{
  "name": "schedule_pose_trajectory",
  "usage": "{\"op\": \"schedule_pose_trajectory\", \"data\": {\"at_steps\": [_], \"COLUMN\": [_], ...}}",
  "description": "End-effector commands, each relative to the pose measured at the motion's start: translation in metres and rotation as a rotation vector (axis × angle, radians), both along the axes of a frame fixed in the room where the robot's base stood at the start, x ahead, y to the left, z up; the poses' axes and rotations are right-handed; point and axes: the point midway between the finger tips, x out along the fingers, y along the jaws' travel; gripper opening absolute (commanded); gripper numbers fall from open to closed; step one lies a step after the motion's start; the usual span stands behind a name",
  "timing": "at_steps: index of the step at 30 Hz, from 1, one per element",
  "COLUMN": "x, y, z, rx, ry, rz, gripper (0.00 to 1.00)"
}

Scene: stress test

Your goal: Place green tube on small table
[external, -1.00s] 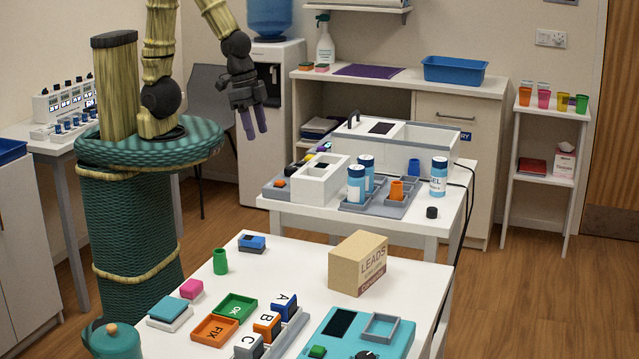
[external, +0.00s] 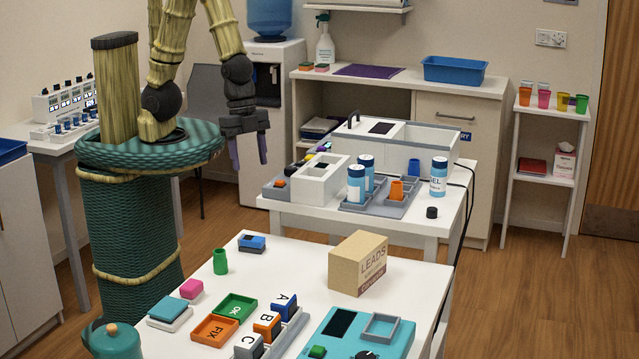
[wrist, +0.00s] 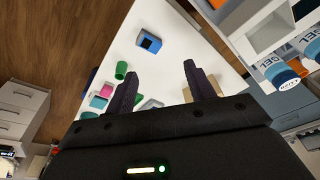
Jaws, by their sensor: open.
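The green tube (external: 220,261) stands upright near the back left edge of the white front table (external: 300,270). It also shows in the wrist view (wrist: 121,70), just beyond the left finger. My gripper (external: 249,160) is open and empty, in the air above and behind the front table. In the wrist view its two fingers (wrist: 160,75) are spread over the white tabletop, apart from the tube. A second white table (external: 420,222) and a narrow shelf stand (external: 555,115) are also in view; I cannot tell which one is the small table.
A blue-and-grey device (external: 252,243), a pink block (external: 191,289), an orange tray (external: 214,331), a green tray (external: 235,308) and a cardboard box (external: 358,264) share the front table. The second table holds a white machine (external: 400,142) and blue-capped bottles (external: 356,185). Clear tabletop lies between tube and box.

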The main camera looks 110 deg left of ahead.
Motion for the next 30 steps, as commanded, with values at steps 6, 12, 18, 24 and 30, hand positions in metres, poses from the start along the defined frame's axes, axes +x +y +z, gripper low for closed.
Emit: {"op": "schedule_pose_trajectory", "data": {"at_steps": [6,12,18,24,30], "x": [-0.001,-0.006,-0.006,-0.006,-0.005], "y": [-0.08,-0.121,-0.123,-0.124,-0.132], "z": [-0.024,-0.024,-0.023,-0.026,-0.045], "rx": [-0.097,-0.168,-0.172,-0.17,-0.171], "ry": [-0.029,-0.077,-0.083,-0.081,-0.079], "rz": [-0.452,-0.662,-0.675,-0.675,-0.676], "gripper": [0.54,0.54,0.54,0.54,0.54]}}
